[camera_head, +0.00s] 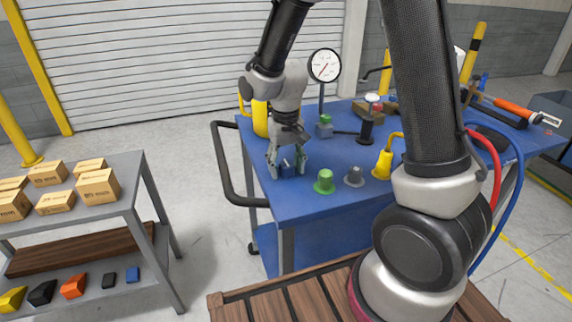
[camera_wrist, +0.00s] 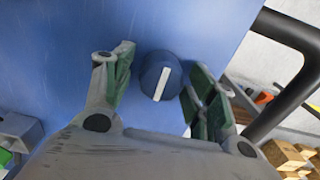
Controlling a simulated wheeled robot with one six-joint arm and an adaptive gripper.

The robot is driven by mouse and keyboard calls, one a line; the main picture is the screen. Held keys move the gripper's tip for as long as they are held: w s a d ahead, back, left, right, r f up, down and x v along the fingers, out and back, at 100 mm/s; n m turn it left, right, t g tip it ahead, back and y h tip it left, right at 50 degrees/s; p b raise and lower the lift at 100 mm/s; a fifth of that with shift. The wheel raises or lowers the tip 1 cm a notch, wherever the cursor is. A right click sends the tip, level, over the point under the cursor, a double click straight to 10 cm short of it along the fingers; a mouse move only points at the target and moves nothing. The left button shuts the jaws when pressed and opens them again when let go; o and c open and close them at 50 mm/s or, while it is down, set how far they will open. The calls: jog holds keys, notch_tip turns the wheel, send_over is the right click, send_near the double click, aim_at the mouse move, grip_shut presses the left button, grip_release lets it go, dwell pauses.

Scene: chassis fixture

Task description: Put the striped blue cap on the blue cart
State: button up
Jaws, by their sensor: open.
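The striped blue cap (camera_wrist: 158,78) is dark blue with a white stripe on top, and sits on the blue cart top in the wrist view. In the head view the cap (camera_head: 287,167) shows small between my fingers. My gripper (camera_head: 288,164) points down over the left part of the blue cart (camera_head: 330,202). In the wrist view my gripper (camera_wrist: 165,88) is open, with its green-padded fingers on either side of the cap. I see gaps between the cap and both pads. I cannot tell whether the cap touches the cart surface.
A green cap (camera_head: 324,182), a grey cap (camera_head: 354,176) and a yellow one (camera_head: 382,164) stand to the right of my gripper. A gauge (camera_head: 325,66) stands behind. The cart handle (camera_head: 226,165) is at left. A grey shelf (camera_head: 138,185) with cardboard boxes stands further left.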

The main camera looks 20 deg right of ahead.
aim_at(286, 162)
notch_tip(286, 162, up, 12)
jog(key=s+d+r+t, duration=0.2)
jog(key=s+d+r, duration=0.2)
jog(key=s+d, duration=0.3)
jog(key=s+d+r+t, duration=0.2)
jog(key=s+d+r, duration=0.3)
jog(key=s+d, duration=0.3)
jog(key=s, duration=0.4)
jog(key=shift+s, duration=0.4)
